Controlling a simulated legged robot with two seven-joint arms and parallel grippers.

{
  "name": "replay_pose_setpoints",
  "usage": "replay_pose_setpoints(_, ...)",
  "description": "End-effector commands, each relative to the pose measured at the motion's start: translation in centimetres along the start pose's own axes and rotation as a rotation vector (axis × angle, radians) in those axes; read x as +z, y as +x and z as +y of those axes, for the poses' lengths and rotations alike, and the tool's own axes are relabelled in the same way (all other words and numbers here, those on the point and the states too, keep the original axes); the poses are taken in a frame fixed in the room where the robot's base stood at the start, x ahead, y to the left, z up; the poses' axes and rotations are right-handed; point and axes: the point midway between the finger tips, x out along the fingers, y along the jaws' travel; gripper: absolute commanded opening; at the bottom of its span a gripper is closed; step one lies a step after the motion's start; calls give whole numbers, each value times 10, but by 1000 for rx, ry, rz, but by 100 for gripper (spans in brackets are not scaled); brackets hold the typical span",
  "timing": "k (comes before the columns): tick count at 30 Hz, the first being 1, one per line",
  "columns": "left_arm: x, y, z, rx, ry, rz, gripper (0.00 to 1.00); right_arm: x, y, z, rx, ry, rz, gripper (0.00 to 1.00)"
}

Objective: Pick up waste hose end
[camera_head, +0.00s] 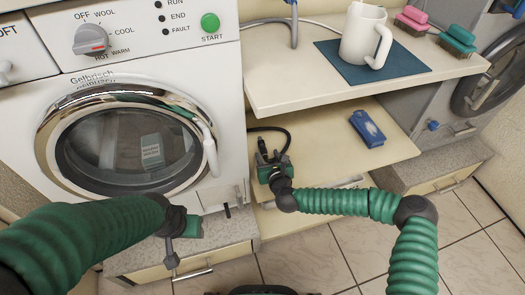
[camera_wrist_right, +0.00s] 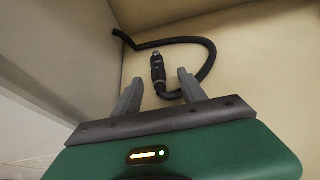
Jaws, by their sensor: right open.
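The waste hose end (camera_wrist_right: 158,68) is a black ribbed fitting on a curved black hose (camera_wrist_right: 210,58), lying on the lower beige shelf in the wrist view. In the head view the black hose (camera_head: 275,130) shows beside the washing machine. My right gripper (camera_wrist_right: 158,88) is open, its two grey fingers pointing at the hose end, which appears in the gap between them. I cannot tell whether either finger touches it. In the head view my right gripper (camera_head: 268,156) is low over the shelf. My left gripper (camera_head: 174,240) hangs before the washing machine; its jaws are unclear.
The washing machine (camera_head: 225,120) stands close to the left of the hose. The upper shelf (camera_head: 285,88) overhangs, bearing a white jug (camera_head: 360,38) on a blue mat (camera_head: 405,66). A blue brush (camera_head: 367,129) lies on the lower shelf (camera_head: 320,150).

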Motion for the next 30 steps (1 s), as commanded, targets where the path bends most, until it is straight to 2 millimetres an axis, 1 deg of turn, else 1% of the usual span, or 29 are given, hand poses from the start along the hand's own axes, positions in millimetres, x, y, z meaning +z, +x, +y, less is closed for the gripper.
replay_pose_setpoints(1, 4, 15, 0, 0, 0, 0, 45, -7, 13, 2, 0, -1, -2, 49)
replay_pose_setpoints(3, 6, 25, 0, 0, 0, -1, 45, -6, 26, 4, 1, -2, -3, 49)
replay_pose_setpoints(6, 7, 28, 0, 0, 0, -1, 45, -3, 39, 4, 0, -2, -1, 49)
replay_pose_setpoints(8, 7, 28, 0, 0, 0, -1, 45, -1, 42, 4, 0, -2, -1, 49)
replay_pose_setpoints(13, 6, 26, 0, 0, 0, 0, 45, 0, 41, 4, 1, -1, 0, 49)
replay_pose_setpoints(14, 6, 26, 0, 0, 0, 0, 45, 0, 41, 4, 1, -1, 0, 48)
replay_pose_setpoints(24, 6, 26, 0, 0, 0, 0, 45, 0, 41, 4, 1, -2, 0, 3)
replay_pose_setpoints(25, 6, 26, 0, 0, 0, 0, 45, 0, 41, 4, 1, -2, 0, 0)
replay_pose_setpoints(30, 6, 26, 0, 0, 0, 0, 45, 0, 41, 4, 1, -2, 0, 0)
